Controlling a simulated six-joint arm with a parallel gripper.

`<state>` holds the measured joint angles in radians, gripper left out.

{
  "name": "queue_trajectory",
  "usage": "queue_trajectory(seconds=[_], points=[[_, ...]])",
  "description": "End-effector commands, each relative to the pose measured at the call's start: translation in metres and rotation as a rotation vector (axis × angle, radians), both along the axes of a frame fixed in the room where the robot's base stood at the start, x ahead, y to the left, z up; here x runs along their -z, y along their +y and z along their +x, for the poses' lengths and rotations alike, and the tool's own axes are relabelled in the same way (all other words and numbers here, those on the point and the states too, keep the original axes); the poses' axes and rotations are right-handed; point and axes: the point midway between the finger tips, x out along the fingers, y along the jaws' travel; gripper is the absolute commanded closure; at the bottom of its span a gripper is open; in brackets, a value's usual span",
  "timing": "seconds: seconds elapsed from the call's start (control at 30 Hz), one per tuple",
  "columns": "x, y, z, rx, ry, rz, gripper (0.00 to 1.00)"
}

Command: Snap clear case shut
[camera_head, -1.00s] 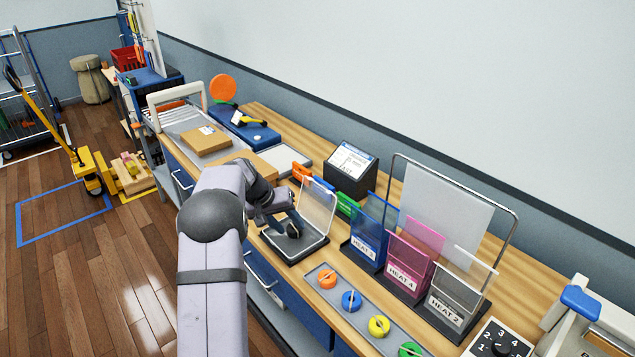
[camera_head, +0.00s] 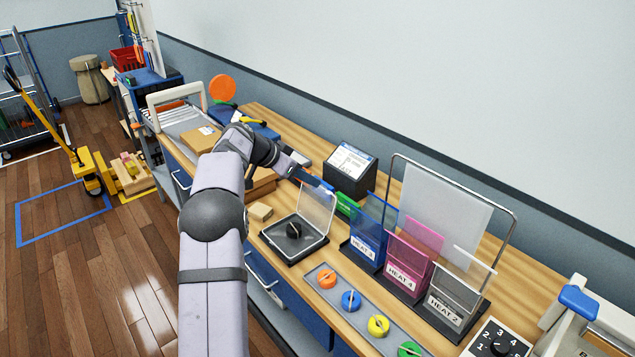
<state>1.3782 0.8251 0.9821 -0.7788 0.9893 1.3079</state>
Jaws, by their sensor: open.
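The clear case (camera_head: 315,206) stands on the bench with its transparent lid raised. Its dark base tray (camera_head: 307,246) holds a small black round object (camera_head: 293,230). My gripper (camera_head: 318,182) is above and behind the case, near the top edge of the raised lid. It looks empty. Whether it touches the lid cannot be told, and its fingertips are small in this view.
Blue, pink and clear labelled holders (camera_head: 408,262) stand right of the case. Coloured knobs (camera_head: 351,300) sit in a strip in front. A black display box (camera_head: 350,172) stands behind. A small wooden block (camera_head: 261,211) and a cardboard box (camera_head: 201,139) are to the left.

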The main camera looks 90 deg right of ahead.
Motion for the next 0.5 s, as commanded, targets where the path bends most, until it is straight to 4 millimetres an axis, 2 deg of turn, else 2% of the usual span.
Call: queue_trajectory(seconds=[0.5], points=[[0.039,-0.028,-0.029,-0.001,0.001,0.002,0.59]])
